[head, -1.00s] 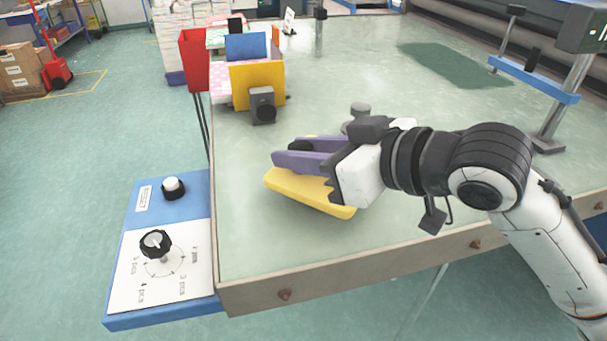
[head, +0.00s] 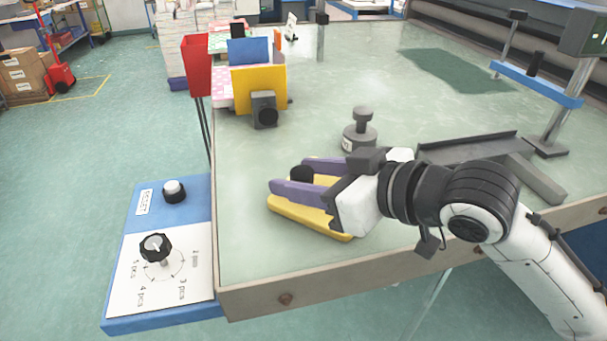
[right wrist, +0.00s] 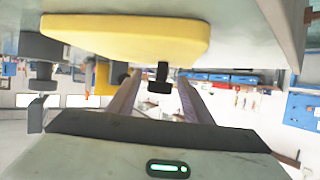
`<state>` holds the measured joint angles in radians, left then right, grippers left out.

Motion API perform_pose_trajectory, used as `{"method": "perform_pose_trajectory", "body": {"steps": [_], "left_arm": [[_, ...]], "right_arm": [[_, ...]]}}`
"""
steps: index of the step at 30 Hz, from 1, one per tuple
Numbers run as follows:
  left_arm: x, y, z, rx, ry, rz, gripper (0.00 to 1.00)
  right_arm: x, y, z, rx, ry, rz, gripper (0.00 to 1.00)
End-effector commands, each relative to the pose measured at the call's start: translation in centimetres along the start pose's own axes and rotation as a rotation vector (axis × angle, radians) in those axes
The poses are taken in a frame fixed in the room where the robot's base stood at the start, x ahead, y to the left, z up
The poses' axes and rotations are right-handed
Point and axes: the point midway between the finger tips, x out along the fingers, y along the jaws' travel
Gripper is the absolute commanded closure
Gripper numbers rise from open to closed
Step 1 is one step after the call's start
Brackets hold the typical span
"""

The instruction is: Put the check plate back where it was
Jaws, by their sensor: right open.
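The check plate is a yellow slab (head: 325,226) with a black knob (head: 301,175), near the table's front left corner. It appears to lie flat on the tabletop. My right gripper (head: 291,176) is open, with its purple fingers on either side of the knob, just above the plate. In the right wrist view the yellow plate (right wrist: 135,36) fills the upper middle, and the knob (right wrist: 162,78) shows between the spread fingers (right wrist: 158,85). The plate's right end is partly hidden by my gripper. My left gripper is not in view.
A grey weight-like post (head: 360,135) stands behind the gripper. A dark angled bracket (head: 465,147) lies to the right. A yellow upright panel with a black knob block (head: 264,108) stands at the back left. A blue control box (head: 120,310) adjoins the table's left edge.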

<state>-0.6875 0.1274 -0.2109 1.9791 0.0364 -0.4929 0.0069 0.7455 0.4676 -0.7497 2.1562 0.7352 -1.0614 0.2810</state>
Motion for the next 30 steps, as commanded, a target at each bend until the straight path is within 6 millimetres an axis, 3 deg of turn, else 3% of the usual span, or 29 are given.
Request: {"method": "perform_pose_trajectory", "body": {"steps": [5,15,21,30], "left_arm": [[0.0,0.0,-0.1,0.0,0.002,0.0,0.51],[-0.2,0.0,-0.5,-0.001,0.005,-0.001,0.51],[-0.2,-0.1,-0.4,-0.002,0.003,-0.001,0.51],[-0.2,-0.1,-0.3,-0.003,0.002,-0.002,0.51]], "right_arm": [[-1.0,0.1,-0.3,0.0,0.0,0.002,0.54],[-8.1,0.2,-0.2,-0.002,-0.001,0.005,0.54],[-11.1,0.1,-0.2,-0.001,-0.001,0.004,0.54],[-12.1,0.0,-0.3,0.001,0.0,0.0,0.54]]}}
